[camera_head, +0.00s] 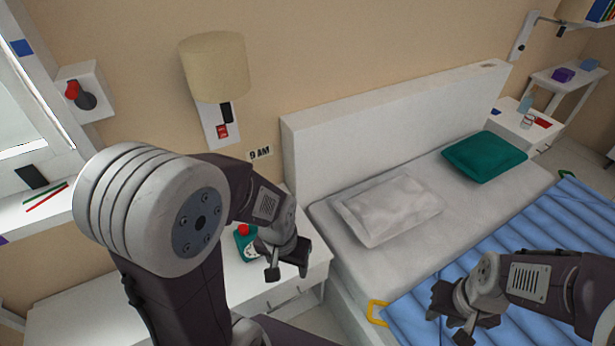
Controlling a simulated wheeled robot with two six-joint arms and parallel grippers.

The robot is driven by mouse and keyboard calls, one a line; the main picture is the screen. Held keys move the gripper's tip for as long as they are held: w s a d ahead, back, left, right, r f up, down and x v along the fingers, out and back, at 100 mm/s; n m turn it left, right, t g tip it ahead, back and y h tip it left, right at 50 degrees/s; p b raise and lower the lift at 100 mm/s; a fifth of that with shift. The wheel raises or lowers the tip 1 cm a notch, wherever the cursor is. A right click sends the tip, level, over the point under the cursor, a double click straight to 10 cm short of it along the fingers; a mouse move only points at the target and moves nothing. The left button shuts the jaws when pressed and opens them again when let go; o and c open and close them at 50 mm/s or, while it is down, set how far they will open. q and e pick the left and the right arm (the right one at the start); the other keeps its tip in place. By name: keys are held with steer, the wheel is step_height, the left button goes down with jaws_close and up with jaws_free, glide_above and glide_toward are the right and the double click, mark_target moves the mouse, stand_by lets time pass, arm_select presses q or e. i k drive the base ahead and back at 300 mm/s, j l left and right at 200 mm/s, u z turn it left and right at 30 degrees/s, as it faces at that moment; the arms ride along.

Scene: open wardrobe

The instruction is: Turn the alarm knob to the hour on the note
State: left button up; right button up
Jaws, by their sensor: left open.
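A teal alarm clock (243,248) with a red knob (244,230) on top stands on the white bedside table. Its white face is partly hidden behind my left gripper. My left gripper (287,273) is open, pointing down in front of and just right of the clock in the picture. I cannot tell whether it touches the clock. My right gripper (446,326) is at the lower right over the bed's blue cover, its fingers apart and nothing seen between them.
The white bedside table (307,279) is largely hidden by my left arm. A wall lamp (214,68) hangs above it. The bed with a white pillow (393,208), teal pillow (484,158) and blue quilted cover (565,228) fills the right. A windowsill (75,192) holds pencils at left.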

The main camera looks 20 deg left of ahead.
mark_target(243, 229)
steer(key=u, duration=1.35)
